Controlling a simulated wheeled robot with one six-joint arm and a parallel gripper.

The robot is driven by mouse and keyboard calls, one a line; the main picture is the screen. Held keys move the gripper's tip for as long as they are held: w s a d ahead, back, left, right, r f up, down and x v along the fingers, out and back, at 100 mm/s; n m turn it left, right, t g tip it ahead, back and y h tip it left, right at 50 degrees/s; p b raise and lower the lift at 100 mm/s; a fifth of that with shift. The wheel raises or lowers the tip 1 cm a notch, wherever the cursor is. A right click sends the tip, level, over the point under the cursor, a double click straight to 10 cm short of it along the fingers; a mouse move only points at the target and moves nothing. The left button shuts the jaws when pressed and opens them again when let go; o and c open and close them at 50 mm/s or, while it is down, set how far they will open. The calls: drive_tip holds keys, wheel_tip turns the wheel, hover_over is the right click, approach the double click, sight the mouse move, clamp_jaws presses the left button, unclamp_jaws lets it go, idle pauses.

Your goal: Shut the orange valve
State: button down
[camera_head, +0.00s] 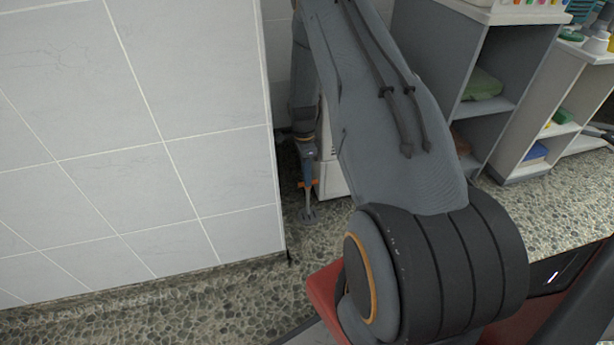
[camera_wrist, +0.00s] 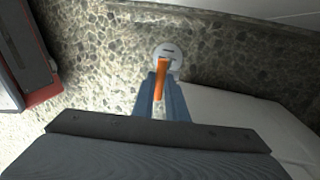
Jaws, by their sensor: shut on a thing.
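The orange valve (camera_wrist: 160,75) shows in the wrist view as an orange bar lying along the line between my fingers, with a round pale grey disc (camera_wrist: 168,53) just beyond it. My gripper (camera_wrist: 161,92) has its blue-grey fingers on either side of the orange bar and is shut on it. Much of the valve's body is hidden by my fingers and arm.
A white tiled wall (camera_head: 140,140) stands left of the valve, its edge close to my arm. A white box (camera_head: 328,165) is just right of the gripper. Grey shelves (camera_head: 480,85) with folded towels stand at the right.

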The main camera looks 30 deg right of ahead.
idle(0.3)
drive_tip(key=c, duration=1.8)
unclamp_jaws()
drive_tip(key=shift+o, duration=0.2)
wheel_tip(320, 180, up, 8)
drive_tip(key=w+p, duration=0.1)
drive_tip(key=p, duration=0.1)
drive_tip(key=shift+w+d+f, duration=0.15)
drive_tip(key=shift+w+d, duration=0.05)
drive_tip(key=shift+d, duration=0.05)
